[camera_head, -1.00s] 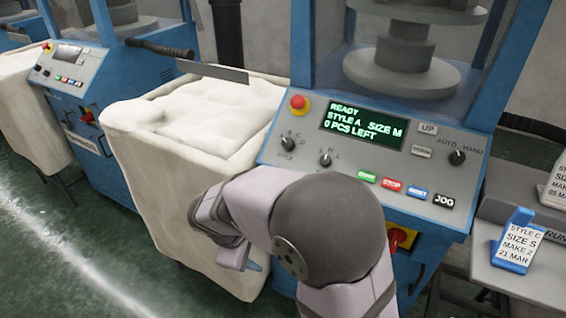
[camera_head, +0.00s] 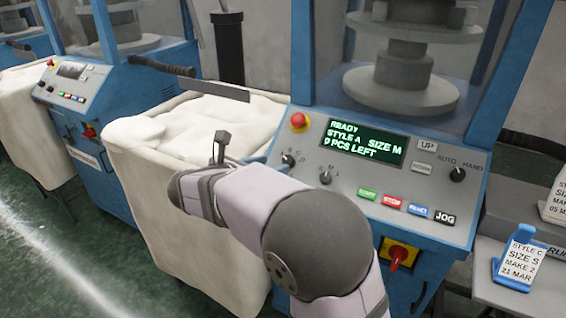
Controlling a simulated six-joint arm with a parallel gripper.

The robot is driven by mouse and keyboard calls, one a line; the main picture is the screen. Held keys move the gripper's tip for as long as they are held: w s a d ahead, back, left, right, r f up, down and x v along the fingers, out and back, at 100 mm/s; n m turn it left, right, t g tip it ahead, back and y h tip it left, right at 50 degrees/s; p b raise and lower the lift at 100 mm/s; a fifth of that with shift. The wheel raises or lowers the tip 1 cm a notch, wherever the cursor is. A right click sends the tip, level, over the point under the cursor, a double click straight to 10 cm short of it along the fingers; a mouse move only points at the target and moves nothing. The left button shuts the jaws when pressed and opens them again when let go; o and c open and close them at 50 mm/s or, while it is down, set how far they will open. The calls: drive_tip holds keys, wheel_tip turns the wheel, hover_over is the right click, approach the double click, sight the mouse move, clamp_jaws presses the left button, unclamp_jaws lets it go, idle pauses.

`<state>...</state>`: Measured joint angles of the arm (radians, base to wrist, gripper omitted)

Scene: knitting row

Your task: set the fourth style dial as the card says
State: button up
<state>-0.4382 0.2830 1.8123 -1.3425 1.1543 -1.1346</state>
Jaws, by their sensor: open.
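The style dial (camera_head: 288,160) is a small dark knob with letters around it, at the left of the near machine's panel. Its pointer is too small to read. The display (camera_head: 362,142) reads READY, STYLE A, SIZE M and a PCS LEFT line. The card (camera_head: 520,260) in a blue holder at right reads STYLE C, SIZE S, MAKE 2, 21 MAR. My gripper (camera_head: 221,143) shows as a small dark shape over the fabric bin, left of the style dial and apart from it. It is open with nothing seen in it; my arm hides part of it.
The size dial (camera_head: 325,177) and the AUTO/HAND knob (camera_head: 457,174) are on the same panel. A red stop button (camera_head: 299,121), coloured push buttons (camera_head: 392,201) and a red-yellow switch (camera_head: 401,256) are nearby. A cream fabric bin (camera_head: 170,200) stands left. Another machine (camera_head: 85,85) is behind it.

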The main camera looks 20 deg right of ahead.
sight(286, 162)
drive_tip(key=shift+x, duration=3.45)
drive_tip(key=c, duration=1)
